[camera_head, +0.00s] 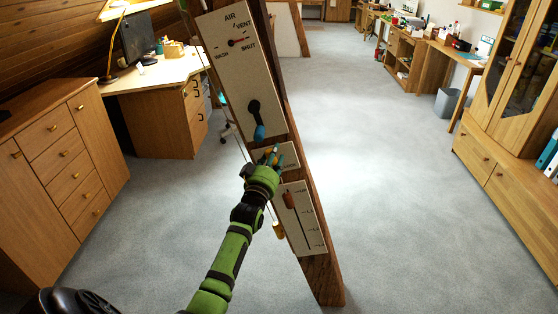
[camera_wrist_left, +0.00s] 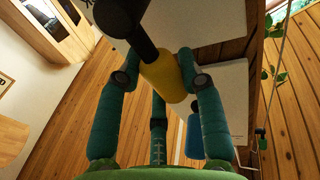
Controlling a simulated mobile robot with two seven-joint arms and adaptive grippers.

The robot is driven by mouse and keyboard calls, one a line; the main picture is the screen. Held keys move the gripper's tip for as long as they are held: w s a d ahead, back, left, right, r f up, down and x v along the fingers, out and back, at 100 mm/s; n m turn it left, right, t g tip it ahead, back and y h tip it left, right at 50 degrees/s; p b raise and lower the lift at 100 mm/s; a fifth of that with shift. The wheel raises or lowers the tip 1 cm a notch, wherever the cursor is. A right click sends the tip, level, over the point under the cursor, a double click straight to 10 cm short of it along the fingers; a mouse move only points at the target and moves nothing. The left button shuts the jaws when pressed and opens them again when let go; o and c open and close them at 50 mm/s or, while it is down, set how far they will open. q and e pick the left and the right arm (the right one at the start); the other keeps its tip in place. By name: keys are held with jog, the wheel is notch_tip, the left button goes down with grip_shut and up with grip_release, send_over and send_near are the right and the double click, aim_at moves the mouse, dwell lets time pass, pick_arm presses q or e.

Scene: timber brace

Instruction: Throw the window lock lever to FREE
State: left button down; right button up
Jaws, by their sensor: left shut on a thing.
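A slanted timber brace (camera_head: 325,270) carries several pale panels. My left gripper (camera_head: 274,153) is at a small middle panel (camera_head: 290,157), which it partly covers, and the panel's lettering is too small to read. In the left wrist view, the gripper's teal fingers (camera_wrist_left: 160,80) are closed around the yellow grip (camera_wrist_left: 163,80) of a black lever (camera_wrist_left: 137,35). The grip's yellow also shows in the head view (camera_head: 274,149). Which marking the lever points to cannot be told. My right gripper is not in view.
Just above is a black lever with a blue handle (camera_head: 259,132), also in the wrist view (camera_wrist_left: 194,138). The panel above has a dial (camera_head: 236,42) marked AIR, VENT, WASH and SHUT. Below are a red-brown slider (camera_head: 288,199) and a yellow-orange pull (camera_head: 279,230). Carpet (camera_head: 410,210) is clear at right.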

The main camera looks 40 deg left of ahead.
pick_arm(q)
jog(key=n, duration=0.1)
jog(key=a+n+y+b, duration=0.1)
jog(key=n, duration=0.1)
jog(key=s+f+n, duration=0.1)
jog(key=shift+a+y+b, duration=0.3)
jog(key=shift+b, duration=0.05)
jog(key=shift+s+a+f+n+y+b, duration=0.1)
jog(key=shift+a+n+y+b, duration=0.15)
jog(key=shift+n, duration=0.55)
jog(key=shift+s+a+f+n+y+b, duration=0.2)
jog(key=shift+n+b, duration=0.1)
jog(key=shift+n, duration=0.5)
jog(key=shift+s+a+f+n+y+b, duration=0.15)
jog(key=shift+n+y+b, duration=0.1)
jog(key=shift+n, duration=0.55)
jog(key=shift+w+r, duration=0.1)
jog(key=c, duration=0.9)
grip_release()
jog(key=shift+o, duration=0.7)
jog(key=v, duration=1.2)
